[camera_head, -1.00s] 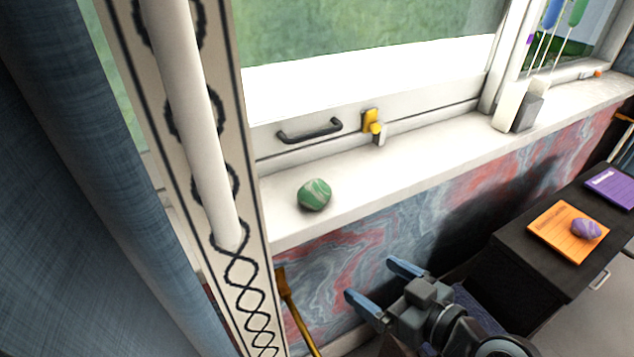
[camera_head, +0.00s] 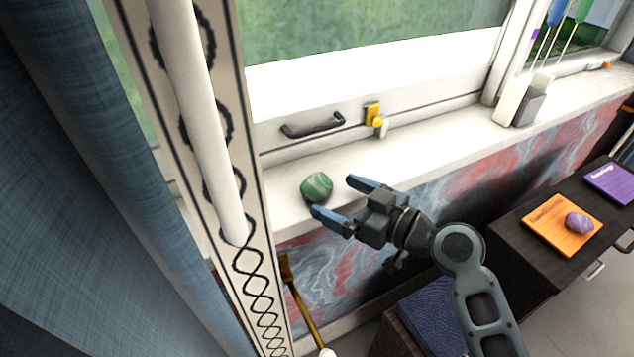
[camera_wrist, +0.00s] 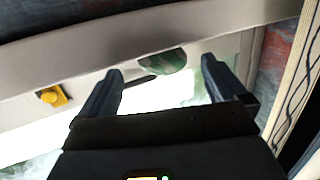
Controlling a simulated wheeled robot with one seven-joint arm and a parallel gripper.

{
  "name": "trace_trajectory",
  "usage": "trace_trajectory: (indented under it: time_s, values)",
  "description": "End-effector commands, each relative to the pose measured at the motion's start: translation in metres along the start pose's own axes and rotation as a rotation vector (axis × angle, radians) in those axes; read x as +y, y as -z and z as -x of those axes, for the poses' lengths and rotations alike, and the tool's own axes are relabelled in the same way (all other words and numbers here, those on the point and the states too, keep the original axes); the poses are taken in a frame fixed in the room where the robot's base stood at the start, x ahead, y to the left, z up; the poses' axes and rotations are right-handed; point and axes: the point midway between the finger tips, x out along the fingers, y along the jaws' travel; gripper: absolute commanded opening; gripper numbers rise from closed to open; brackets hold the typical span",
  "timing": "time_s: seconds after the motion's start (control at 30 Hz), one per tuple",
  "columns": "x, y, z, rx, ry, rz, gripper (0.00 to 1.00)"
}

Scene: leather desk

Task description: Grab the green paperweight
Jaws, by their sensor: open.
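The green paperweight (camera_head: 316,186) is a rounded stone with pale streaks. It lies on the white windowsill near its left end. My gripper (camera_head: 331,199) is open and empty, with its blue fingers pointing left toward the paperweight. The fingers appear close to it in the head view, one to each side of its line. In the wrist view the paperweight (camera_wrist: 162,60) shows between and beyond the two fingertips of my gripper (camera_wrist: 160,70). I cannot tell whether either finger touches it.
The windowsill (camera_head: 420,150) runs under a window with a dark handle (camera_head: 313,127) and a yellow latch (camera_head: 373,114). A patterned post (camera_head: 247,285) and blue curtain (camera_head: 60,180) stand at the left. A dark desk (camera_head: 520,220) at right holds an orange notebook (camera_head: 545,232) and a purple stone (camera_head: 579,223).

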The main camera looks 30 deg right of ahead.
Motion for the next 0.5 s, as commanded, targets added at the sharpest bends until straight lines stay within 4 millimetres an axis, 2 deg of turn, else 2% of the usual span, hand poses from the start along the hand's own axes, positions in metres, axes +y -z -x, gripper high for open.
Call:
trace_trajectory:
  time_s: [0.23,0.5]
  values:
    - [-0.003,0.003,-0.035,0.001,0.002,-0.001,0.98]
    - [-0.003,0.001,-0.045,0.001,0.0,0.001,0.98]
